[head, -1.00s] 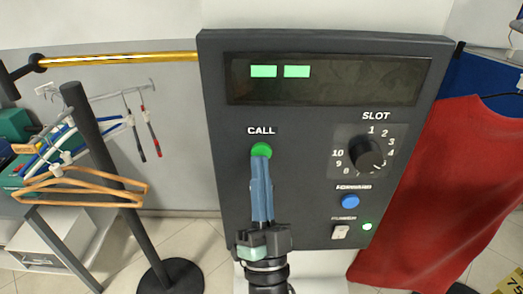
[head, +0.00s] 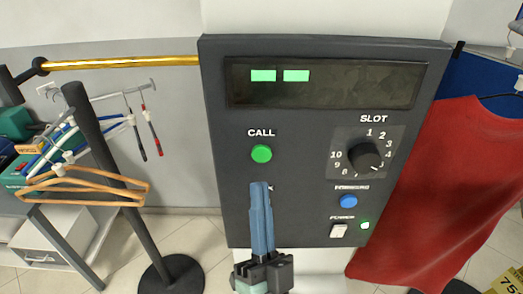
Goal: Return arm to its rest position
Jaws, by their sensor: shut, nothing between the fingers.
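My gripper (head: 261,188) is in the lower middle of the head view, in front of a dark grey control panel (head: 300,205). Its blue fingers are shut together with nothing between them. The fingertips are below the green CALL button (head: 261,153) and apart from it in the picture. The fingers hide part of a label at the panel's lower left. My wrist is at the bottom edge of the view.
The panel has a display (head: 340,84) with two green blocks, a SLOT dial (head: 364,156), a blue button (head: 348,201) and a white power switch (head: 339,231). Hangers (head: 85,184) and a dark post (head: 115,170) stand left. A red garment (head: 430,200) hangs right.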

